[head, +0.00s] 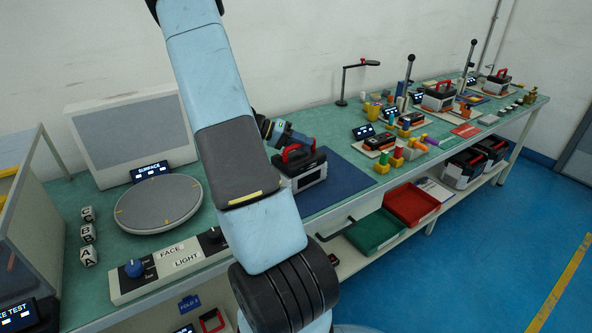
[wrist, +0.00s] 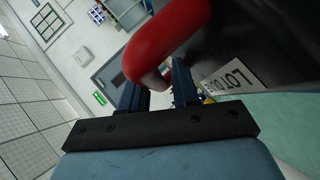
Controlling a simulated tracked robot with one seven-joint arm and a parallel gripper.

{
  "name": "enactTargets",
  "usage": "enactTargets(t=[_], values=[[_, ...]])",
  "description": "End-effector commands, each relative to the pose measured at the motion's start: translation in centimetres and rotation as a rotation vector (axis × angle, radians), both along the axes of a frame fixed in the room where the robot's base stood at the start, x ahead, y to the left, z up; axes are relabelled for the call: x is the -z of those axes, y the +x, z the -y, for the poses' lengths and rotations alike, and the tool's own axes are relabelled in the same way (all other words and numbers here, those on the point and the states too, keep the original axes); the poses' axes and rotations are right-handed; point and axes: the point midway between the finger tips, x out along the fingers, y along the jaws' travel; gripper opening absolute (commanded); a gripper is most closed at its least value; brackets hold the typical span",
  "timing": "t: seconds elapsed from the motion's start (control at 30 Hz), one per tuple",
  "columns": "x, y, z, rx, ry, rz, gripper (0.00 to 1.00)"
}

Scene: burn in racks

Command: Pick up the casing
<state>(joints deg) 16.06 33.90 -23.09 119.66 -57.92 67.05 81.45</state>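The casing (head: 308,172) is a dark box with a red handle (head: 298,152) and a pale front panel. It appears to rest on the blue mat (head: 346,186) on the green bench. My gripper (head: 290,138) is at the casing's handle, partly hidden behind my arm in the head view. In the wrist view the red handle (wrist: 165,42) is large and close, at my two dark fingers (wrist: 157,92). The fingers stand apart, with the handle's curved end at the gap; I cannot see firm contact. The casing's dark side (wrist: 255,45) carries a white lot label (wrist: 231,78).
A round turntable (head: 160,203) and a control panel (head: 168,264) are at the left. A desk lamp (head: 344,85) stands behind the mat. Green (head: 375,231) and red (head: 411,204) trays sit below the bench front. More dark casings (head: 438,97) are farther right.

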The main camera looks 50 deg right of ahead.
Motion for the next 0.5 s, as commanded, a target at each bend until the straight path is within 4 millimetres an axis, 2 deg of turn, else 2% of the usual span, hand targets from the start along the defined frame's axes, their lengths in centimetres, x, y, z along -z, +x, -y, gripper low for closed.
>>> enactTargets(t=[0.2, 0.5], values=[[0.06, -0.06, 0.06, 0.000, 0.000, 0.001, 0.30], [0.10, 0.02, 0.01, -0.002, 0.001, 0.002, 0.02]])
